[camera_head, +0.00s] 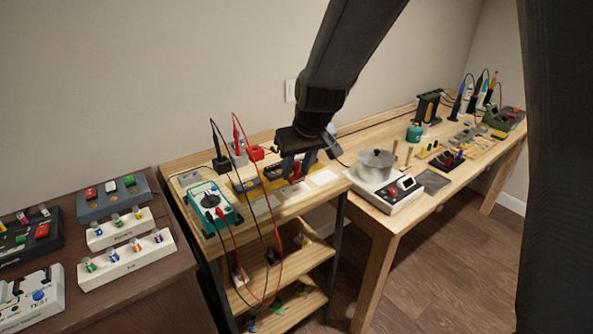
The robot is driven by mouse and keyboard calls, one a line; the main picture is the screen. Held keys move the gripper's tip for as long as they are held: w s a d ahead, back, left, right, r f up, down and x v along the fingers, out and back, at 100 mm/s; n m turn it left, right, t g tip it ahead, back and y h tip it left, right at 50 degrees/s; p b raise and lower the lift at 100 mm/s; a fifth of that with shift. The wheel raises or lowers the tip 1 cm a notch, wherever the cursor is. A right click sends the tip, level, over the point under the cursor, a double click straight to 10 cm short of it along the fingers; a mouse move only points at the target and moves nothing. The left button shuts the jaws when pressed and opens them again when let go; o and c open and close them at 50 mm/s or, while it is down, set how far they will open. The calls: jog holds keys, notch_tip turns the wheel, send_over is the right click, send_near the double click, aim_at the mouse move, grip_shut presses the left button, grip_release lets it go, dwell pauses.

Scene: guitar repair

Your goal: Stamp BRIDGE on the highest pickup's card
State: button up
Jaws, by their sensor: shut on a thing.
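My gripper (297,168) points down over the right part of the light wooden stand (345,184). It is shut on a small red thing (297,173), which looks like a stamp; its lower end is close above or on a pale card (295,191), and I cannot tell if they touch. Another white card (324,178) lies to the right. Dark pickups (244,184) lie on a yellow strip left of the gripper, partly hidden. Any lettering on the cards or the stamp is too small to read.
A teal multimeter (213,209) stands at the left of the stand, its red and black leads hanging over the front edge. A pot on a scale-like white unit (384,191) is at the right, on a long bench. Several pedals and boxes fill the dark table (150,280) at left.

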jog(key=shift+r+p, duration=1.35)
jog(key=shift+r, duration=0.6)
